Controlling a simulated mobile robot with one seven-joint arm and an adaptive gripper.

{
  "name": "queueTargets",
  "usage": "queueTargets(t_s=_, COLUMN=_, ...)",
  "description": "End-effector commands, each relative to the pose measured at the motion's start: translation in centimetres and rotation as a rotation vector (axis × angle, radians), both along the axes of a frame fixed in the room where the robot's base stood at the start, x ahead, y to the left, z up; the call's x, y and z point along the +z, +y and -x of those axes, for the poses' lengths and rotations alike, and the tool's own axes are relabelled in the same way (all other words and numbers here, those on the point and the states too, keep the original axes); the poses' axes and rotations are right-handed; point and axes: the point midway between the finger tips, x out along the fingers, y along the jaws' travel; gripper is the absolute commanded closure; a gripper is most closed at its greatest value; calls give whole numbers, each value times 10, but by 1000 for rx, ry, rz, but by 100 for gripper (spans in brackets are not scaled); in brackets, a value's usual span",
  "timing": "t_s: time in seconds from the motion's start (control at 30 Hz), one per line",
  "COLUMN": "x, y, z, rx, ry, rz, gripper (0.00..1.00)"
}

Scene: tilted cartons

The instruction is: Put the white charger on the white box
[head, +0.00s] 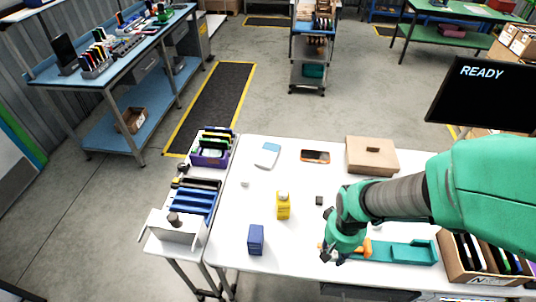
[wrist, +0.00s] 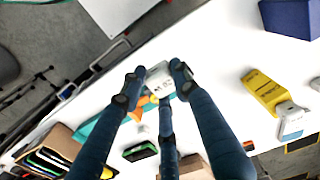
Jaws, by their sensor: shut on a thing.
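My gripper (head: 333,256) is low over the front right of the white table. In the wrist view its fingers (wrist: 156,78) are shut on a small white block with dark marks, apparently the white charger (wrist: 158,77). The charger is hidden in the head view. A flat white box with a blue part (head: 267,155) lies toward the back left of the table, away from my gripper. It seems to be the white box, and also shows at the right of the wrist view (wrist: 291,122).
A yellow container (head: 283,206) and a dark blue box (head: 256,240) stand left of my gripper. A teal tray (head: 405,252) with an orange item beside it lies to the right. An orange-and-black item (head: 315,157) and a cardboard box (head: 372,155) are at the back.

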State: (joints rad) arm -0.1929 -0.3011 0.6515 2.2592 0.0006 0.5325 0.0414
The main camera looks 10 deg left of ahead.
Motion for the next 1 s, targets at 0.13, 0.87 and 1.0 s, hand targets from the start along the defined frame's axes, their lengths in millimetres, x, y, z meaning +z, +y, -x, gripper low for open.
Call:
queueTargets(t_s=0.13, x=7, y=8, z=-22, rx=39, ry=1, rz=0, gripper=100)
queueTargets(t_s=0.87, x=27, y=66, z=-145, rx=278, ry=1, rz=-2, gripper=100)
queueTargets(t_s=1.0, x=28, y=79, z=-168, rx=323, ry=1, rz=-2, gripper=100)
